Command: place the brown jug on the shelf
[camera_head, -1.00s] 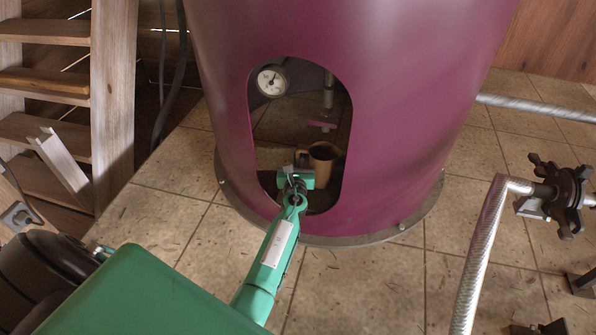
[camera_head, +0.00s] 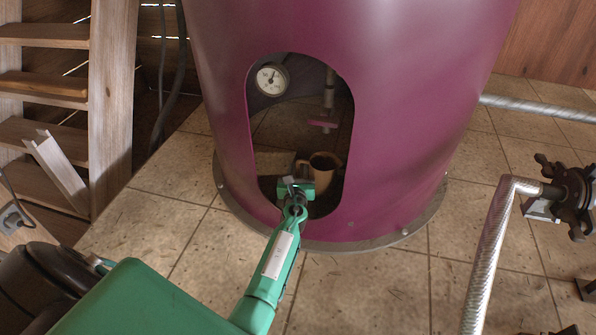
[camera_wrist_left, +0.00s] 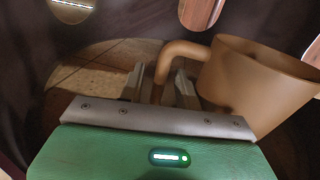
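The brown jug (camera_head: 324,167) stands inside the arched opening of the purple vessel, its handle on the left. My left gripper (camera_head: 297,184) reaches into the opening at the handle side. In the left wrist view the jug (camera_wrist_left: 255,82) is upright on the right. The two fingers of my left gripper (camera_wrist_left: 160,88) stand apart, with the lower part of the handle (camera_wrist_left: 162,72) between them and gaps visible beside it. The jug's base is hidden. Wooden boards (camera_head: 42,84) at the left look like shelves or steps; I cannot tell which. My right gripper is not in view.
The purple vessel (camera_head: 400,90) surrounds the jug, and its opening edge is close to my left gripper. A gauge (camera_head: 271,79) and a pink valve handle (camera_head: 322,124) are inside. A silver pipe (camera_head: 490,250) and black handwheel (camera_head: 575,195) stand right. Tiled floor (camera_head: 165,225) is bare at left.

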